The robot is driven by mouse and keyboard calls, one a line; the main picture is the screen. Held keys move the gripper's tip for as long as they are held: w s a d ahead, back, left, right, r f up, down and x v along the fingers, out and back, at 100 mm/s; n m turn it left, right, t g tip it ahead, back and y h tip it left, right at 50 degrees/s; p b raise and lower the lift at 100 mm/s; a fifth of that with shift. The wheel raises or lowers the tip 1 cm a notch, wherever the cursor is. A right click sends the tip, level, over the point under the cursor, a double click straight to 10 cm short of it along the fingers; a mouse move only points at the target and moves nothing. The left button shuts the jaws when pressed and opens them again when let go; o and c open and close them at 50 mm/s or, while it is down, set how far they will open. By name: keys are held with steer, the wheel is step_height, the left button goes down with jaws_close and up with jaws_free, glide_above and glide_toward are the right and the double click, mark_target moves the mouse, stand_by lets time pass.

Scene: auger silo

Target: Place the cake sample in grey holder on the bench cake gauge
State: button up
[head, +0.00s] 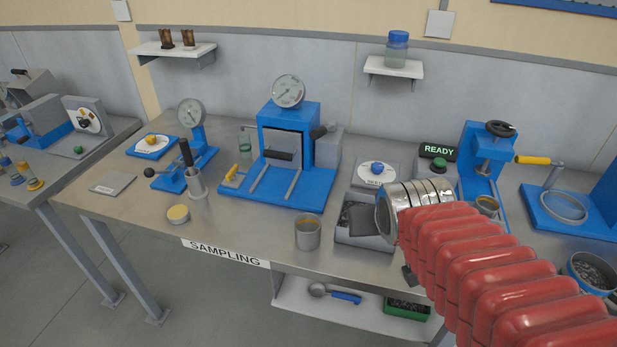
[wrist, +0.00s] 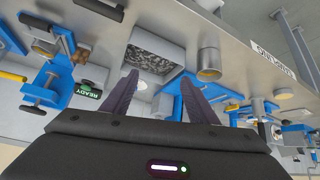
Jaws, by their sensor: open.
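A round tan disc with a pale grey rim, seemingly the cake sample in its holder (head: 178,214), lies flat near the bench's front edge. It also shows at the right of the wrist view (wrist: 284,94). A blue stand with a round dial, which looks like the bench cake gauge (head: 190,150), stands behind it. My gripper (wrist: 160,84) is open, with nothing between its dark fingers. In the head view my gripper (head: 368,222) is over the grain tray, well right of the disc and partly hidden by my wrist.
A metal cup (head: 307,233) stands between the disc and my gripper. The grain tray (head: 362,240) is below my gripper. A larger blue press with a dial (head: 289,140) stands mid-bench. A steel tube with a black handle (head: 195,184) stands right behind the disc. A READY sign (head: 438,151) is lit.

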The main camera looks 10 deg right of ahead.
steer(key=s+a+r+n+g+y, duration=0.1)
steer(key=s+a+n+y, duration=0.1)
steer(key=s+a, duration=0.6)
steer(key=shift+s+a+r+g, duration=0.3)
steer(key=shift+a+g, duration=0.05)
steer(key=shift+g, duration=0.05)
